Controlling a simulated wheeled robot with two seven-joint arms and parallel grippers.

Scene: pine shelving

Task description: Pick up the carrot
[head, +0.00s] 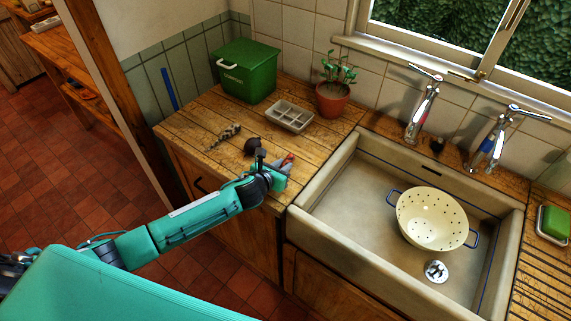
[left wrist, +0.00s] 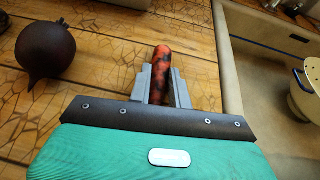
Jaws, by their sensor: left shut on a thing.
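The carrot (head: 289,158) is orange-red with dark blotches. In the head view only a small part of it shows, at the front right of the wooden counter near the sink. My left gripper (head: 279,168) is shut on it. In the left wrist view the carrot (left wrist: 162,58) stands out between the two grey fingers of my left gripper (left wrist: 160,86), and its lower part is hidden by the gripper. I cannot tell whether the carrot touches the counter. My right gripper is not in view.
A dark round root vegetable (head: 252,146) lies left of the gripper, with a mottled dark thing (head: 225,134) beyond it. A grey sectioned tray (head: 290,116), a potted plant (head: 332,97) and a green bin (head: 245,72) stand behind. The sink (head: 350,190) holds a colander (head: 430,220).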

